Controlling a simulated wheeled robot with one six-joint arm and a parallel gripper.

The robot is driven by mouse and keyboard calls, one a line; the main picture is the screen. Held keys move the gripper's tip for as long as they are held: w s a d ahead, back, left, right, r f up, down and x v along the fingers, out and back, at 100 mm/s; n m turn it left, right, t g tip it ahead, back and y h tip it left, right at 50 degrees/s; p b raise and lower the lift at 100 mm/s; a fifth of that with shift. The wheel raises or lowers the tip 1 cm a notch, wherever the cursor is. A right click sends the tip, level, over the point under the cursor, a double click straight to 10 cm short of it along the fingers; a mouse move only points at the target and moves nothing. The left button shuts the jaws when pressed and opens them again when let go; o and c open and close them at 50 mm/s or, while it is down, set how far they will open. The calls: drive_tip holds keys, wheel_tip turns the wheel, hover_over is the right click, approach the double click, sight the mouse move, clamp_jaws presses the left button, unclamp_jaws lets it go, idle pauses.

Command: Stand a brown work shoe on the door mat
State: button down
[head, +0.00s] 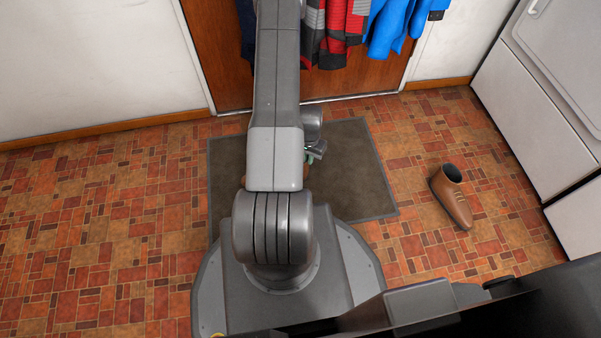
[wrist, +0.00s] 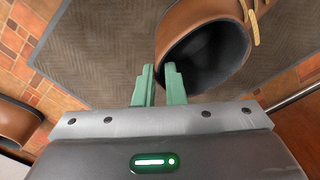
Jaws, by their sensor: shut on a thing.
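My gripper (head: 315,152) is over the dark door mat (head: 352,170), partly hidden behind my arm in the head view. In the wrist view, its green fingers (wrist: 158,80) are shut on the collar edge of a brown work shoe (wrist: 203,20). The shoe's dark opening faces the camera, and a lace shows at its right. The mat (wrist: 95,50) lies behind this shoe. I cannot tell whether its sole touches the mat. The head view shows only a sliver of it beside my arm. A second brown shoe (head: 454,200) stands on the tiles right of the mat.
A wooden door (head: 220,60) with hanging red and blue jackets (head: 385,30) is behind the mat. White appliances (head: 540,110) stand at the right. The tiled floor (head: 100,220) to the left is clear. The second shoe also shows at the wrist view's left edge (wrist: 14,122).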

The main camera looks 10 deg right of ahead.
wheel_tip(320, 180, down, 9)
drive_tip(key=b, duration=0.3)
drive_tip(key=shift+f, duration=0.1)
drive_tip(key=shift+f+b, duration=0.2)
drive_tip(key=shift+b, duration=0.15)
drive_tip(key=c, duration=1.5)
unclamp_jaws()
wheel_tip(320, 180, up, 12)
drive_tip(key=p, duration=0.5)
drive_tip(key=shift+r, duration=0.2)
